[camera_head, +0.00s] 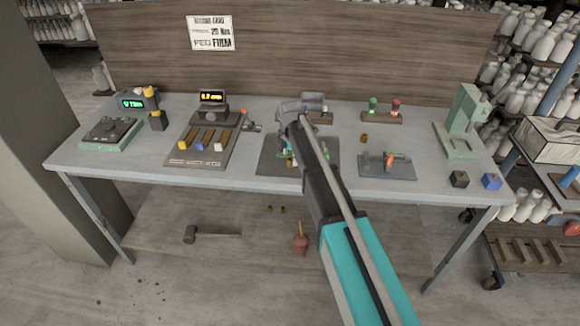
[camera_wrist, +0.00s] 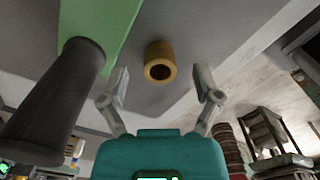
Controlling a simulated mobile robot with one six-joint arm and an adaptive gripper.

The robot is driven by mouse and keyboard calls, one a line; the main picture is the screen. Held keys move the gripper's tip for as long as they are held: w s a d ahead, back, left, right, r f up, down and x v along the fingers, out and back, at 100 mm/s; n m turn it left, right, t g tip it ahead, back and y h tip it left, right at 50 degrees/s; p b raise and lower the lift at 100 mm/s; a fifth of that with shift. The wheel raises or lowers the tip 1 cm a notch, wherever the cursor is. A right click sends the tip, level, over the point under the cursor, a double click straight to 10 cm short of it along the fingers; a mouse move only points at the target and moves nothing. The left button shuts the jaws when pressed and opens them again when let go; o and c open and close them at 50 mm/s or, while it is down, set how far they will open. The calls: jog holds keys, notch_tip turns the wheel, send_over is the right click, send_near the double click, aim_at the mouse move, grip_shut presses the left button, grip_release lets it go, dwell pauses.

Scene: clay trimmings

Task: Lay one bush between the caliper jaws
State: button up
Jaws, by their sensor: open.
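In the wrist view a brass bush (camera_wrist: 160,62), hollow end toward the camera, shows just beyond the gap of my gripper (camera_wrist: 163,86). The fingers are spread apart, empty, and not touching it. In the head view my arm covers most of the gripper above the middle of the table, over a dark mat (camera_head: 262,167). One small brass bush (camera_head: 364,138) stands on the table right of the mat. A low grey fixture with an orange part (camera_head: 385,166) lies near the front edge; it may be the caliper, but its jaws are too small to make out.
A green plate (camera_wrist: 112,25) and dark cylinder (camera_wrist: 58,105) are close left of the fingers in the wrist view.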

jog(key=shift+f+b, duration=0.45)
jog(key=shift+f, duration=0.35)
grip_shut()
